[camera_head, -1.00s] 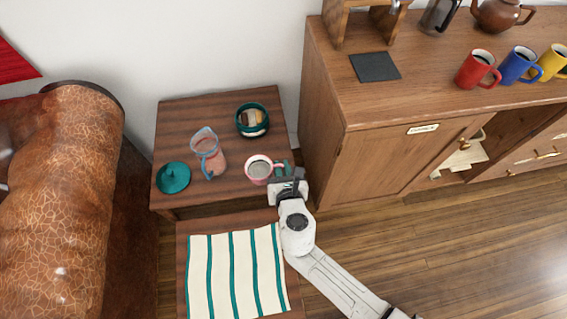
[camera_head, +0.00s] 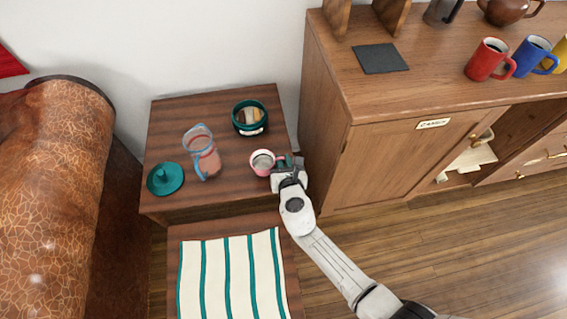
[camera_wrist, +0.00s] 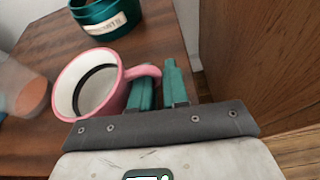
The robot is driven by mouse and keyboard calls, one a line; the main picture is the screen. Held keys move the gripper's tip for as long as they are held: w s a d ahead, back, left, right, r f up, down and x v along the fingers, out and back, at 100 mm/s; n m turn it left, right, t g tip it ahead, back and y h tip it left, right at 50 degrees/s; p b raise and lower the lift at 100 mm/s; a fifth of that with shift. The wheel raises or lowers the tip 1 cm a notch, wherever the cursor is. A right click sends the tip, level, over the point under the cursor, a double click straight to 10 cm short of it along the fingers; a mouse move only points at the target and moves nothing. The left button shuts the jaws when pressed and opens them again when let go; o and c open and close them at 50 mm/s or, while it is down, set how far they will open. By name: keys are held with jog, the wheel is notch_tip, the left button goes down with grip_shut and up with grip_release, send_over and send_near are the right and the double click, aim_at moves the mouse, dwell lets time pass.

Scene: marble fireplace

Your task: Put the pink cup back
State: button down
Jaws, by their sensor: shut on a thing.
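The pink cup (camera_head: 262,162) is over the right part of the small dark wood table (camera_head: 222,140), upright or nearly so. It also shows in the wrist view (camera_wrist: 95,85), with a pale inside and a dark ring within. My gripper (camera_head: 284,162) is at the cup's right side. In the wrist view its teal fingers (camera_wrist: 158,88) are shut on the pink handle. I cannot tell whether the cup's base touches the table.
A clear pitcher (camera_head: 203,155), a teal lid (camera_head: 165,179) and a teal canister (camera_head: 250,118) share the table. Red (camera_head: 489,60) and blue (camera_head: 533,56) mugs and a dark square mat (camera_head: 380,58) are on the wooden cabinet (camera_head: 345,100). A striped cloth (camera_head: 230,275) lies in front.

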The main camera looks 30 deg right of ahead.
jog(key=c, duration=1.1)
grip_release()
jog(key=p+v, duration=0.3)
jog(key=v, duration=0.9)
jog(key=o, duration=1.1)
